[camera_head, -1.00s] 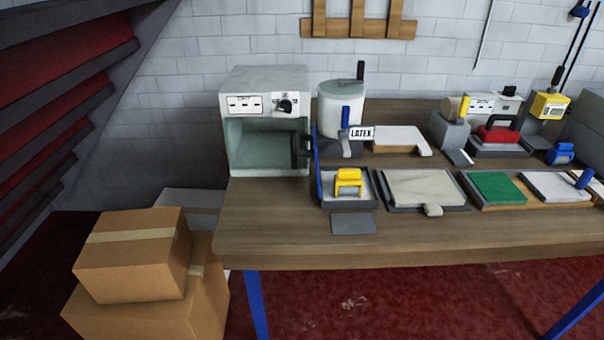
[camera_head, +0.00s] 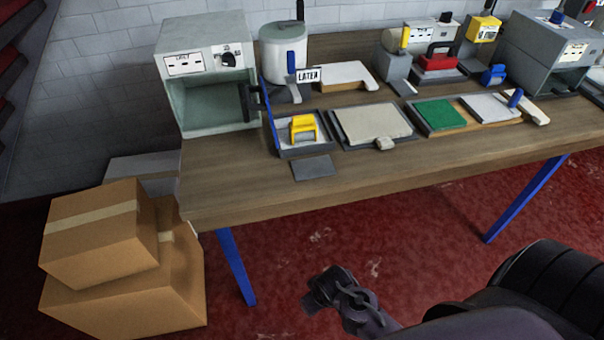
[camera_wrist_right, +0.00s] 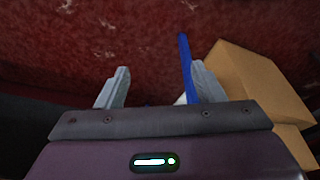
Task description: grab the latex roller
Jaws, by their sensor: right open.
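A yellow-handled tool (camera_head: 303,128), apparently the latex roller, sits in a grey tray (camera_head: 300,151) with a blue side at the table's left front. A LATEX sign (camera_head: 308,75) stands behind it. My right gripper (camera_head: 314,296) is low in front of the table, over the red floor, well below and apart from the tool. In the right wrist view my right gripper (camera_wrist_right: 160,80) has its two fingers spread and nothing between them; the tool is not seen there. My left gripper is not in view.
The table (camera_head: 240,190) has a clear front edge. A grey box with an open front (camera_head: 212,105) stands left of the tray, a grey plate (camera_head: 313,168) before it. A covered tray (camera_head: 372,125) and green pad (camera_head: 441,114) lie right. Cardboard boxes (camera_head: 100,240) stand on the floor.

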